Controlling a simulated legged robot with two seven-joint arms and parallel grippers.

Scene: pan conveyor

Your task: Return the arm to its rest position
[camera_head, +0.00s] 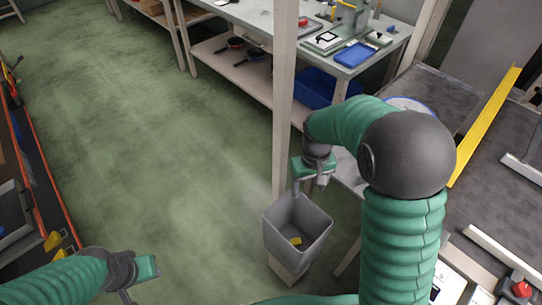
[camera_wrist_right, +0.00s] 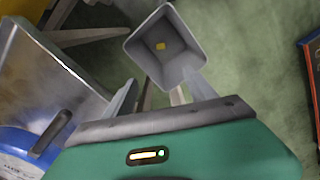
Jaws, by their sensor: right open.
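My right arm (camera_head: 400,240) is green and bends over the scene at the right. The bin (camera_wrist_right: 144,60) lies beyond the fingertips there. A small yellow piece (camera_head: 296,241) is inside the bin. My left gripper (camera_head: 127,294) is at the lower left edge, over the floor, and its fingers are mostly cut off.
A pale post (camera_head: 284,100) rises close behind the bin. A workbench (camera_head: 262,14) with a blue tray (camera_head: 355,54) stands at the back. A dark conveyor surface (camera_head: 490,215) with a yellow rail (camera_head: 484,125) lies at the right. The green floor (camera_head: 140,130) at the left is open.

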